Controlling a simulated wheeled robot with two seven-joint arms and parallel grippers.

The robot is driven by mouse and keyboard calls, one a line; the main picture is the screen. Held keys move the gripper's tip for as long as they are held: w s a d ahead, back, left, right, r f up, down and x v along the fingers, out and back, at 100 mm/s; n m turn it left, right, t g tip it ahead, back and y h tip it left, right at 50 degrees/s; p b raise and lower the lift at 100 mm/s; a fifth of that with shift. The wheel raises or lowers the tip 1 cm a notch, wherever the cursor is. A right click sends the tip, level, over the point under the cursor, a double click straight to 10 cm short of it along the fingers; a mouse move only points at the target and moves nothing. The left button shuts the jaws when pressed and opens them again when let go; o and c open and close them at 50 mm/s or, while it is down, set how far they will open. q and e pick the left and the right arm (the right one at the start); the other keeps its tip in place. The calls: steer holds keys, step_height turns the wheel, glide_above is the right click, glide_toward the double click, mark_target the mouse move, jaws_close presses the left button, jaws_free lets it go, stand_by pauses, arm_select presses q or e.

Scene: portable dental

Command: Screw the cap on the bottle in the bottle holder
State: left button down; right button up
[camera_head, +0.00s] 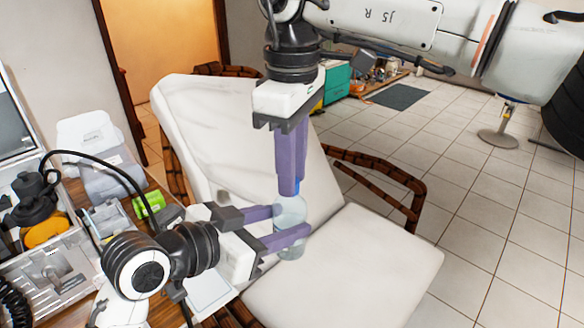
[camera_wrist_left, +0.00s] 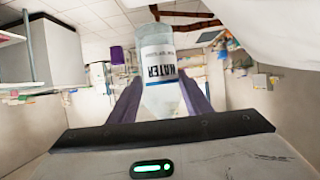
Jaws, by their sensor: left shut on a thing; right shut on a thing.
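A clear bottle (camera_head: 291,242) is held above the white chair, between the purple fingers of my left gripper (camera_head: 292,221). In the left wrist view the bottle (camera_wrist_left: 160,95) shows a label that reads upside down, with a finger on each side. My right gripper (camera_head: 289,190) points down from above, its purple fingers shut right over the bottle's top. A bit of blue cap (camera_head: 299,186) shows at its fingertips. The fingers hide most of the cap, and I cannot tell whether it is seated on the neck. I see no bottle holder at the bottle.
The white padded chair (camera_head: 380,255) with brown armrests lies under and behind the grippers. Open tiled floor (camera_head: 490,230) is at the right.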

steer(key=o, duration=1)
steer(key=shift+r, duration=2.3)
steer(key=shift+c, duration=0.4)
